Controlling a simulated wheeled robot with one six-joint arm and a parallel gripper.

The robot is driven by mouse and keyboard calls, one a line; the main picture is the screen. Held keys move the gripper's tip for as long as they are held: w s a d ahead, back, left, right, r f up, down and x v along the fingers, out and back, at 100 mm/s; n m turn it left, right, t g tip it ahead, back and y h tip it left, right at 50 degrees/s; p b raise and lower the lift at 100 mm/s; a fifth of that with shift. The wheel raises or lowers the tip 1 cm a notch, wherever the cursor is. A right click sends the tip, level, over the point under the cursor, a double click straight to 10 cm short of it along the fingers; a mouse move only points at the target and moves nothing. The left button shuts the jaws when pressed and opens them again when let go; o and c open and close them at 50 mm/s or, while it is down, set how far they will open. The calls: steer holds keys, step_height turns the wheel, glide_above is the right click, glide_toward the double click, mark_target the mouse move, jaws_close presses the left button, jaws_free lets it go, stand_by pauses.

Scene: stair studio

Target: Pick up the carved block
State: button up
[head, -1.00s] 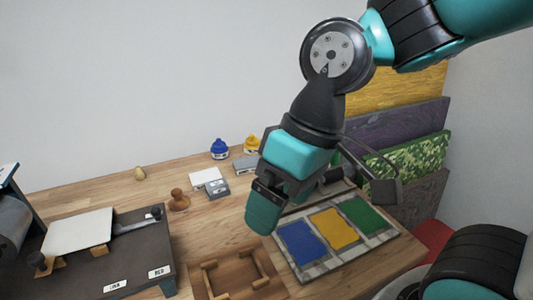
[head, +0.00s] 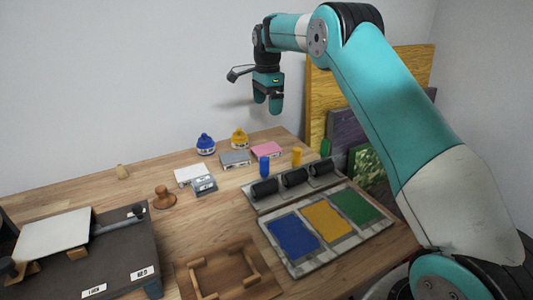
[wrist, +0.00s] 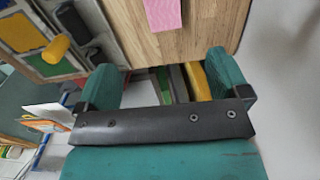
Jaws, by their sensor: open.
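A flat pink block (head: 266,150) lies toward the back of the wooden table, beside a grey block (head: 235,158). A white block (head: 190,175) and a labelled grey block (head: 203,186) lie farther left. Carving cannot be made out on any of them at this size. My gripper (head: 268,104) is open and empty, raised above the back of the table with its fingers pointing down. In the wrist view, part of the pink block (wrist: 165,14) shows at the top edge, beyond my open fingers (wrist: 167,80).
Blue (head: 205,144) and yellow (head: 240,138) bottles stand behind the blocks. A press (head: 105,250) fills the front left. Panels (head: 345,130) lean at the right.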

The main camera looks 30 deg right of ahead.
glide_above(266, 149)
steer(key=f, duration=0.5)
steer(key=f+p, duration=0.1)
steer(key=f, duration=0.4)
steer(key=shift+s+d+f, duration=0.1)
steer(key=shift+d+f, duration=0.1)
steer(key=shift+f, duration=0.05)
steer(key=shift+w+f+p, duration=0.2)
steer(key=shift+f+p, duration=0.5)
steer(key=shift+f, duration=1.95)
steer(key=c, duration=1)
